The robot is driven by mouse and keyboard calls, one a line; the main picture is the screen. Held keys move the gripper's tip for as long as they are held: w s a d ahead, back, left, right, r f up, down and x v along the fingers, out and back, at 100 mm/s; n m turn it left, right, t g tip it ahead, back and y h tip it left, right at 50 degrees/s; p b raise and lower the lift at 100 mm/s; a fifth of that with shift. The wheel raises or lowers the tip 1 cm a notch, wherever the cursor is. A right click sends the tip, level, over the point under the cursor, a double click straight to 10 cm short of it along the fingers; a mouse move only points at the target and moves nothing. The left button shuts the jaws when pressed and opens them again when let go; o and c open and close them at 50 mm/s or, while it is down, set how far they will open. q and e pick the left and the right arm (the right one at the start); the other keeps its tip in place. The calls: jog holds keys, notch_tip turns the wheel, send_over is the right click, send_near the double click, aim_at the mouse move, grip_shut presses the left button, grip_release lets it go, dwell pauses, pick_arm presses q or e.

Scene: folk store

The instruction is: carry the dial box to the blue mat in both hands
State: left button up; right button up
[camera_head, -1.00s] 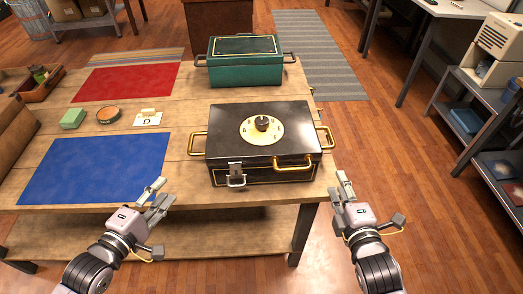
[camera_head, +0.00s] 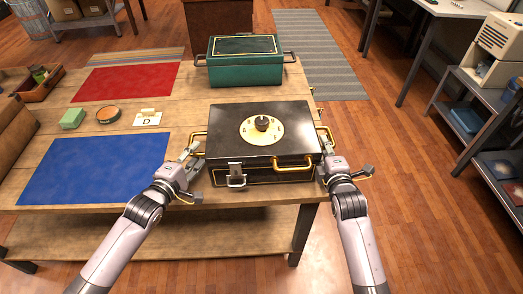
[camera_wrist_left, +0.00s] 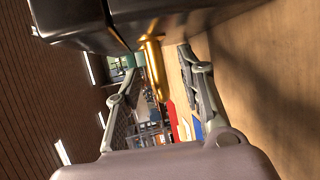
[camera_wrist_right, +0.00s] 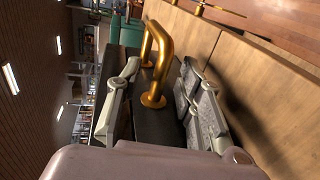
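The dial box (camera_head: 225,140), black with a cream dial on its lid and brass handles, sits on the wooden table. The blue mat (camera_head: 95,168) lies flat to its left. My left gripper (camera_head: 193,154) is at the box's left handle. In the left wrist view its fingers are apart, with the brass handle (camera_wrist_left: 154,65) between them. My right gripper (camera_head: 325,152) is at the right handle. In the right wrist view its fingers are apart, with the brass handle (camera_wrist_right: 161,60) between them. Neither gripper visibly clamps its handle.
A green box (camera_head: 245,68) stands behind the dial box. The blue mat is clear.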

pick_arm(q)
jog(key=shift+w+d+f, duration=0.1)
jog(key=shift+w+d, duration=0.15)
jog(key=shift+w, duration=0.2)
pick_arm(e)
jog(key=shift+w+f, duration=0.1)
jog(key=shift+w, duration=0.35)
pick_arm(q)
jog(key=shift+c, duration=0.5)
pick_arm(e)
jog(key=shift+c, duration=0.5)
pick_arm(q)
grip_shut()
pick_arm(e)
grip_shut()
pick_arm(q)
jog(key=shift+w+r, duration=0.1)
jog(key=shift+r, duration=0.25)
pick_arm(e)
jog(key=shift+r, duration=0.2)
